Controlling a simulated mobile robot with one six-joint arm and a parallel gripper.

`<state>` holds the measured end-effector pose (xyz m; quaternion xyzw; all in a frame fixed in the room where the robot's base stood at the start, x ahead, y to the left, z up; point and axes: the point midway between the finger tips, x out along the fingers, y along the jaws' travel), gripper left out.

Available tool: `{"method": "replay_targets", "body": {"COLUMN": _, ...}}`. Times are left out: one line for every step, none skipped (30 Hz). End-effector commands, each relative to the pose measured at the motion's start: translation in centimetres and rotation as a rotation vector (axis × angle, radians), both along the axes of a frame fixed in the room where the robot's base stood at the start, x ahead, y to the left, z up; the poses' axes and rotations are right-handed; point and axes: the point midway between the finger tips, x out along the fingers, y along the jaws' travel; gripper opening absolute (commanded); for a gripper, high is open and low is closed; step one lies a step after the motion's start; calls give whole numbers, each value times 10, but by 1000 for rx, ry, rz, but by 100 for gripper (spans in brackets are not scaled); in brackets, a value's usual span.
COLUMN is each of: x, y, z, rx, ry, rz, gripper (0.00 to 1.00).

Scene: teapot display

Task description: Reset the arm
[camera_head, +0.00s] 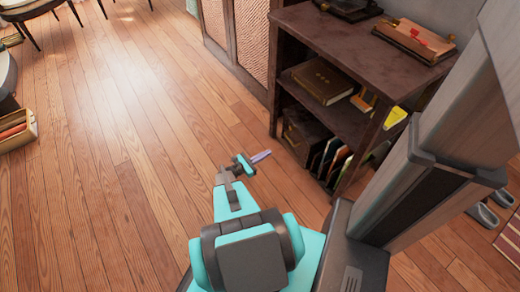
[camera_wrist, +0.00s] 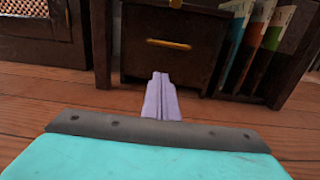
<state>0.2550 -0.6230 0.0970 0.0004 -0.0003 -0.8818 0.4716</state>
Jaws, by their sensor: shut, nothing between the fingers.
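My gripper (camera_head: 261,157) is out in front of my base in the head view, held above the wooden floor and pointing right, toward the shelf unit. In the wrist view its lilac fingers (camera_wrist: 161,97) are together, with nothing between them. My turquoise and grey arm is folded low in front of my body in the head view. The task names no other object.
A dark wooden shelf unit (camera_head: 335,50) with books and a drawer box (camera_wrist: 172,45) stands close ahead of the gripper. Slippers (camera_head: 484,215) lie at the right. A wooden box (camera_head: 18,130) is at the far left. The floor (camera_head: 110,150) on the left is clear.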

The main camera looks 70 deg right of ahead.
Motion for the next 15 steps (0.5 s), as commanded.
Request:
{"method": "replay_targets", "body": {"x": 0, "y": 0, "z": 0, "rx": 0, "ry": 0, "rz": 0, "gripper": 0}}
{"method": "replay_targets", "body": {"x": 0, "y": 0, "z": 0, "rx": 0, "ry": 0, "rz": 0, "gripper": 0}}
{"method": "replay_targets", "body": {"x": 0, "y": 0, "z": 0, "rx": 0, "ry": 0, "rz": 0, "gripper": 0}}
{"method": "replay_targets", "body": {"x": 0, "y": 0, "z": 0, "rx": 0, "ry": 0, "rz": 0, "gripper": 0}}
{"method": "replay_targets", "body": {"x": 0, "y": 0, "z": 0, "rx": 0, "ry": 0, "rz": 1, "gripper": 0}}
{"method": "replay_targets", "body": {"x": 1, "y": 0, "z": 1, "rx": 0, "ry": 0, "rz": 2, "gripper": 0}}
{"method": "replay_targets", "body": {"x": 2, "y": 0, "z": 1, "rx": 0, "ry": 0, "rz": 3, "gripper": 0}}
{"method": "replay_targets", "body": {"x": 4, "y": 1, "z": 2, "rx": 0, "ry": 0, "rz": 6, "gripper": 0}}
{"method": "replay_targets", "body": {"x": 7, "y": 2, "z": 4, "rx": 0, "ry": 0, "rz": 11, "gripper": 0}}
{"method": "replay_targets", "body": {"x": 10, "y": 3, "z": 6, "rx": 0, "ry": 0, "rz": 17, "gripper": 0}}
{"method": "replay_targets", "body": {"x": 14, "y": 5, "z": 9, "rx": 0, "ry": 0, "rz": 23, "gripper": 0}}
{"method": "replay_targets", "body": {"x": 21, "y": 7, "z": 12, "rx": 0, "ry": 0, "rz": 33, "gripper": 0}}
{"method": "replay_targets", "body": {"x": 26, "y": 9, "z": 16, "rx": -1, "ry": -1, "rz": 42, "gripper": 0}}
{"method": "replay_targets", "body": {"x": 33, "y": 11, "z": 19, "rx": -1, "ry": -1, "rz": 53, "gripper": 0}}
{"method": "replay_targets", "body": {"x": 43, "y": 14, "z": 25, "rx": -1, "ry": -2, "rz": 69, "gripper": 0}}
